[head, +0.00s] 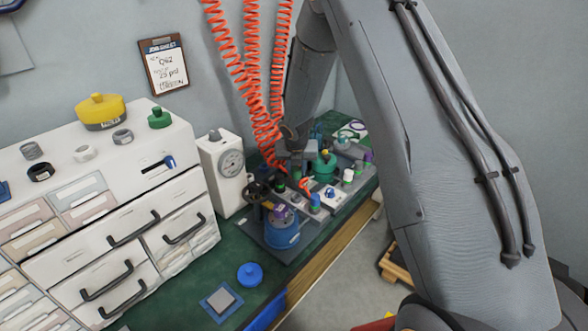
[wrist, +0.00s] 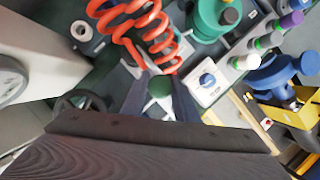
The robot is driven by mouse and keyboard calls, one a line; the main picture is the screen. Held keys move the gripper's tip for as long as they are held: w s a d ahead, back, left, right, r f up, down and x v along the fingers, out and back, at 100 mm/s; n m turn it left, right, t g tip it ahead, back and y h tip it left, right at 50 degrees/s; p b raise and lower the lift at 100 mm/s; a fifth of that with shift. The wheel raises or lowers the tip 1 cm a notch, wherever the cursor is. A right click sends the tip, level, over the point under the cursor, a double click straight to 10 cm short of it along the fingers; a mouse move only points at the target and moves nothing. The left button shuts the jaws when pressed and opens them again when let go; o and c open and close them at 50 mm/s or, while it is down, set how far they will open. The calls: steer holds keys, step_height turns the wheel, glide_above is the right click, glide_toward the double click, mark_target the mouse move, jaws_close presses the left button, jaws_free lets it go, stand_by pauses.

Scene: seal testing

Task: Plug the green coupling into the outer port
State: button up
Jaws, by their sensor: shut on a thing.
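The green coupling (wrist: 160,87) sits between the two fingers of my gripper (wrist: 160,105) in the wrist view, its rounded green end facing the camera. The gripper is shut on it. An orange coiled hose (wrist: 140,35) runs just beyond the fingers; whether it joins this coupling is hidden. In the head view my gripper (head: 292,160) is small and dark over the bench fixture, and the coupling's far end cannot be made out. Fittings with purple (wrist: 291,20), green (wrist: 268,41) and white (wrist: 244,62) ends stand in a row at right; I cannot tell which is the outer port.
A white box with a blue knob (wrist: 207,83) lies just right of the fingers. A large green vessel (wrist: 213,18) stands behind it. A dial gauge unit (head: 225,172) and a drawer cabinet (head: 110,210) stand at left. Orange coils (head: 250,75) hang close to my arm.

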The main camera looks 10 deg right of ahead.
mark_target(296, 179)
steer(key=shift+f+b, duration=2.45)
steer(key=shift+b, duration=0.85)
steer(key=shift+p, duration=0.75)
steer(key=shift+f+b, duration=1.25)
steer(key=shift+f, duration=0.1)
steer(key=o, duration=1.2)
steer(key=shift+p+v, duration=0.9)
steer(key=shift+v, duration=3)
steer(key=shift+d, duration=0.1)
